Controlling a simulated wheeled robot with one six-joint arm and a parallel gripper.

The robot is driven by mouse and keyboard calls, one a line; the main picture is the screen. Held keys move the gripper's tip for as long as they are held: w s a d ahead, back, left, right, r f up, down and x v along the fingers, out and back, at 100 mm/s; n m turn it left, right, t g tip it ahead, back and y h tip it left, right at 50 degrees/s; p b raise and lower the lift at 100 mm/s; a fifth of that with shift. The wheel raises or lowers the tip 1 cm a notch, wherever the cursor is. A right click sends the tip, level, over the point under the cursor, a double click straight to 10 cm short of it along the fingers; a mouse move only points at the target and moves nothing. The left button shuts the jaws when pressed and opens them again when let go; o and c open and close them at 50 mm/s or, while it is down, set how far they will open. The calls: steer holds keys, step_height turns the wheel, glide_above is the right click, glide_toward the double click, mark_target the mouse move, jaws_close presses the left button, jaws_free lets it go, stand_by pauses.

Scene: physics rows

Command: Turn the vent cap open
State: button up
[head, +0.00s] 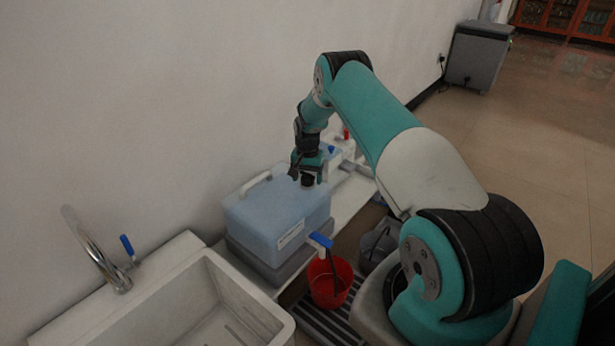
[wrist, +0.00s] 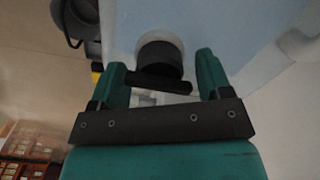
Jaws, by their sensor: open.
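The vent cap is a dark round cap (head: 307,181) on top of a translucent blue container (head: 262,222), near its back right end. In the wrist view the cap (wrist: 160,54) shows black and rounded, with a dark bar (wrist: 158,82) in front of it; I cannot tell whether the bar belongs to the cap. My gripper (head: 308,170) points down just over the cap. In the wrist view my gripper (wrist: 162,76) is open, one teal finger on each side of the cap, with gaps visible. Contact is not visible.
A tap with a blue handle (head: 320,240) sticks out from the container's front above a red bucket (head: 330,282). A white sink (head: 200,305) with a faucet (head: 100,255) stands at left. A wall (head: 150,90) runs close behind. Open floor (head: 540,120) lies at right.

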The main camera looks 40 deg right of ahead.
mark_target(306, 174)
step_height(306, 174, up, 17)
steer(key=p, duration=0.3)
steer(key=shift+r+p, duration=0.2)
steer(key=shift+p, duration=0.15)
steer(key=s+a+r+n+y, duration=0.1)
steer(key=s+a+r+n, duration=0.2)
steer(key=a+r, duration=0.45)
steer(key=s+a+r+n+t, duration=0.1)
steer(key=s+a+r+n, duration=0.25)
steer(key=a, duration=0.65)
steer(key=s+a+r+n+y, duration=0.1)
steer(key=s+a+r+n, duration=0.15)
steer(key=a+r, duration=0.5)
steer(key=s+a+r+n+g+y, duration=0.1)
steer(key=s+a+n, duration=0.55)
steer(key=s, duration=0.65)
steer(key=s+a+r+n+y, duration=0.1)
steer(key=s+a+n, duration=0.2)
steer(key=s+a, duration=0.8)
step_height(306, 174, up, 25)
steer(key=s+d+p, duration=0.1)
steer(key=d+p, duration=0.1)
steer(key=p, duration=2.3)
steer(key=shift+d, duration=0.2)
